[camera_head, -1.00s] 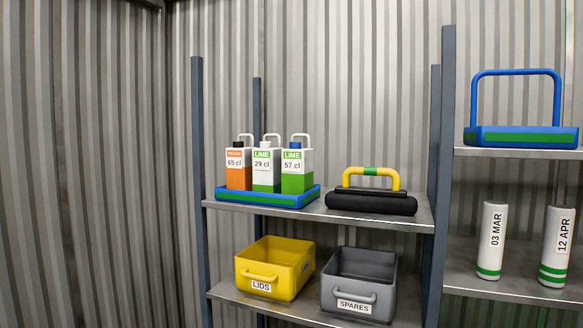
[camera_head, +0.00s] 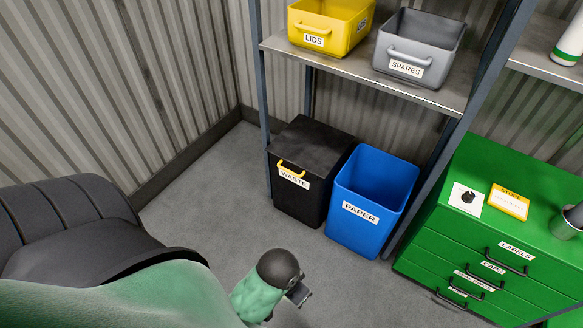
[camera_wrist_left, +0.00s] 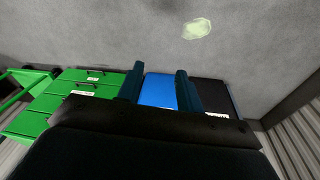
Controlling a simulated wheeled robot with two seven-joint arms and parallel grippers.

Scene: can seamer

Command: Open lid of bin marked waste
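The black waste bin (camera_head: 300,201) stands on the floor below the shelf rack in the head view. Its flat black lid (camera_head: 312,142) is shut, with a yellow handle (camera_head: 291,173) at the front edge above the WASTE label. The bin also shows in the left wrist view (camera_wrist_left: 212,93), right of the fingers. My left gripper (camera_head: 299,293) is in front of the bins and apart from them, partly hidden by its wrist. In the left wrist view its two fingers (camera_wrist_left: 160,87) are spread, with nothing held between them. My right gripper is not in view.
An open blue PAPER bin (camera_head: 358,222) stands right beside the waste bin. A green drawer cabinet (camera_head: 480,240) is further right. The shelf (camera_head: 350,68) with yellow and grey boxes overhangs behind. Grey floor (camera_head: 205,180) is clear to the left.

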